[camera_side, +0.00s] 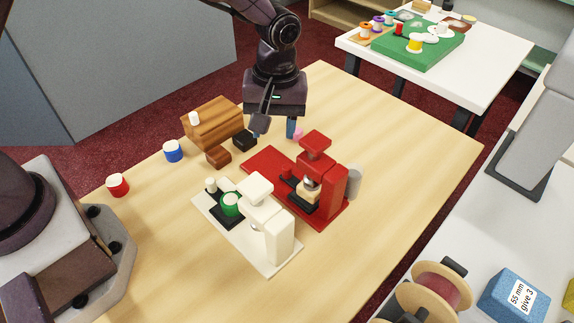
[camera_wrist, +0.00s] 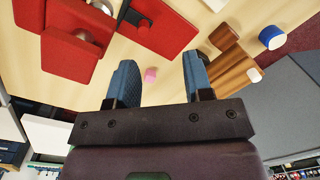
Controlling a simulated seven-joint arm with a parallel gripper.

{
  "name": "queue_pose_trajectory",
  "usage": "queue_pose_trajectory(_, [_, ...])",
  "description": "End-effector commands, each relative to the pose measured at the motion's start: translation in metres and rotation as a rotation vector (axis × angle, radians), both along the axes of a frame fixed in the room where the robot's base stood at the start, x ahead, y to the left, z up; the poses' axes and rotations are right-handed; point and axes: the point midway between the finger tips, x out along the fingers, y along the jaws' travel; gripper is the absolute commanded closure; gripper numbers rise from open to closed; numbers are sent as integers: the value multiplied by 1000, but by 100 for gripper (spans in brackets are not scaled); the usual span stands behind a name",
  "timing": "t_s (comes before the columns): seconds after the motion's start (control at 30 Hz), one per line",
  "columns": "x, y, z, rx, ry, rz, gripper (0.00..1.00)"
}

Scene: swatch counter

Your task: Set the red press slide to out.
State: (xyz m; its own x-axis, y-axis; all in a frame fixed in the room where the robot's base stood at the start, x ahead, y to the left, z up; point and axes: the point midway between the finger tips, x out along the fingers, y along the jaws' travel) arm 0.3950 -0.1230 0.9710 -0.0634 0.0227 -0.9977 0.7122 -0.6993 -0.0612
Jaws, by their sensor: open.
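The red press (camera_side: 336,187) stands on its red base plate (camera_side: 262,163) in the middle of the table. Its dark slide (camera_side: 300,191) with a small red knob (camera_side: 286,172) sits close under the press head, and a beige block (camera_side: 309,187) lies on it below the ram. The slide looks pushed in. My gripper (camera_side: 276,128) is open and empty above the table, behind the base plate. In the wrist view my gripper (camera_wrist: 160,82) points towards the table with a pink piece (camera_wrist: 150,75) seen between the fingers. The red press (camera_wrist: 72,55) is at the upper left there.
Blue (camera_side: 173,152) and red (camera_side: 118,186) cylinders stand farther left. The table's right is clear.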

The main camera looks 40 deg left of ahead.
Motion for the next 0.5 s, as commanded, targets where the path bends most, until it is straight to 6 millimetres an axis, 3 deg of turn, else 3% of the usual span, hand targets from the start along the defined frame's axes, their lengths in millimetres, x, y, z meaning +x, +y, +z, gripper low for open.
queue_pose_trajectory(0.17, [24, -6, 5, -10, -60, 240, 53])
queue_pose_trajectory(0.37, [25, -7, 4, -10, -68, 376, 53])
queue_pose_trajectory(0.5, [25, -7, -8, -10, -65, 386, 53])
